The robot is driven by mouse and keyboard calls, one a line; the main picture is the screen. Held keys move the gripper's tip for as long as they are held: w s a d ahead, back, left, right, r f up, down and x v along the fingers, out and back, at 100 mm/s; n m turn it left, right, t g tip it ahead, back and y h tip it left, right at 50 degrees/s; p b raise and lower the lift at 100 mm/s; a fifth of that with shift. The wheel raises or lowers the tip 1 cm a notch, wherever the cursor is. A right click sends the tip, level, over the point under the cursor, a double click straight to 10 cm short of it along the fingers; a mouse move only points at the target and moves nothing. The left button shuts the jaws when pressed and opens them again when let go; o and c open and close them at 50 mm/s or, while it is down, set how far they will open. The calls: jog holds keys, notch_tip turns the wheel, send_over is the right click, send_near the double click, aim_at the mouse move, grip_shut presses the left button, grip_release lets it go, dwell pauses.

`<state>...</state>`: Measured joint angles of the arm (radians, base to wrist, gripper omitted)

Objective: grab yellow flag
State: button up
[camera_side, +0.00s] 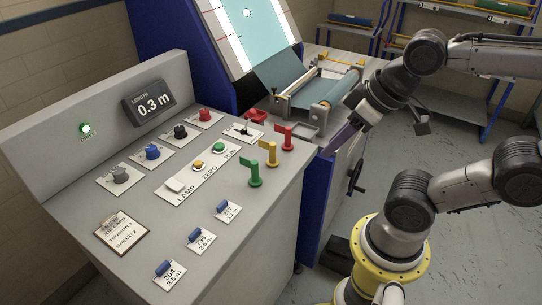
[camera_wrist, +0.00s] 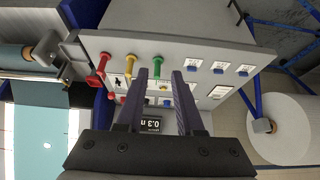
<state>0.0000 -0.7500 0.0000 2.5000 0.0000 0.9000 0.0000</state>
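The yellow flag (camera_side: 272,152) stands upright on the grey console top, between a red flag (camera_side: 285,136) and a green flag (camera_side: 254,173). In the wrist view the yellow flag (camera_wrist: 131,62) is left of my fingers, its lower part partly hidden by the left finger. The green flag (camera_wrist: 158,60) shows between the fingers' lines, and the red flag (camera_wrist: 102,64) is further left. My gripper (camera_wrist: 162,72) is open with nothing between its dark fingers. In the side view my gripper (camera_side: 338,143) is to the right of the flags, beyond the console's right edge.
The console carries coloured knobs (camera_side: 152,151), buttons, a length display (camera_side: 149,104) reading 0.3 m, and several tags with blue clips (camera_side: 222,206). A handwheel (camera_side: 356,175) sits on the machine's side.

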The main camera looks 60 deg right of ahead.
jog(key=shift+o, duration=1.4)
jog(key=w+d+r+n+g, duration=0.1)
jog(key=w+r+n, duration=0.4)
jog(key=w+n, duration=0.15)
jog(key=n+g, duration=0.1)
jog(key=g, duration=0.3)
send_over(273, 162)
notch_tip(273, 162, down, 7)
jog(key=shift+g, duration=0.3)
jog(key=f, duration=0.6)
jog(key=d+f, duration=0.1)
jog(key=f, duration=0.2)
jog(key=shift+w+f, duration=0.25)
jog(key=shift+a+f, duration=0.1)
jog(key=shift+f, duration=2.85)
